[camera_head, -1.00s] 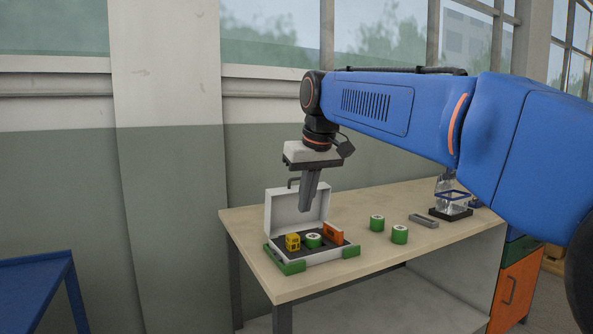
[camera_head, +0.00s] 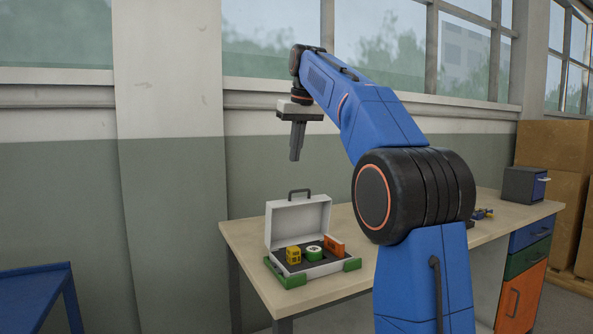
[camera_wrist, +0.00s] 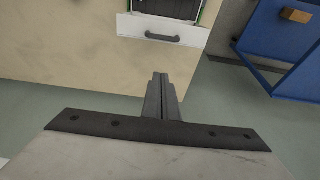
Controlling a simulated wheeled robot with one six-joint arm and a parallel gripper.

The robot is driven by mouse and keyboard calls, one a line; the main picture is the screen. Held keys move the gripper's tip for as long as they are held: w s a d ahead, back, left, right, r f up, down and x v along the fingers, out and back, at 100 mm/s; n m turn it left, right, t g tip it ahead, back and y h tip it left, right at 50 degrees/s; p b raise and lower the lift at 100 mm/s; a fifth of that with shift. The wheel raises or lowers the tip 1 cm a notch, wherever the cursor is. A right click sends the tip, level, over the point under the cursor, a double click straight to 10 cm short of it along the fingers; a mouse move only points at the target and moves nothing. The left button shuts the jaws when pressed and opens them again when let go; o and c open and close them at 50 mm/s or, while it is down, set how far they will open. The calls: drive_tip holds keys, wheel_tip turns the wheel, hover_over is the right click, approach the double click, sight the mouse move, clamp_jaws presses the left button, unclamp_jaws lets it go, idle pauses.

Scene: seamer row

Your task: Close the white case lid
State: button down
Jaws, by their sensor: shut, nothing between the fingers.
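The white case (camera_head: 316,266) stands near the left end of the table, with green corners at its front. Its white lid (camera_head: 298,221) stands upright and open at the back, with a dark handle (camera_head: 299,192) on its top edge. A yellow block (camera_head: 293,255), a green round piece (camera_head: 314,253) and an orange block (camera_head: 334,246) sit in the dark insert. My gripper (camera_head: 295,159) is shut and empty, pointing down well above the lid and apart from it. In the wrist view my gripper (camera_wrist: 161,78) shows beyond the lid's handle (camera_wrist: 162,37), with the lid edge (camera_wrist: 185,30) at the top.
The wooden table (camera_head: 245,236) has bare room around the case. My arm hides its middle. A dark box (camera_head: 524,185) stands at the table's far right, with small blue items (camera_head: 483,213) nearer. A blue stand (camera_head: 40,285) is at lower left.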

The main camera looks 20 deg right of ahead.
hover_over(297, 199)
drive_tip(key=w, duration=0.5)
wheel_tip(297, 199, down, 9)
drive_tip(key=s, duration=0.3)
drive_tip(key=shift+d, duration=0.1)
drive_tip(key=shift+s, duration=0.75)
drive_tip(key=shift+s, duration=0.1)
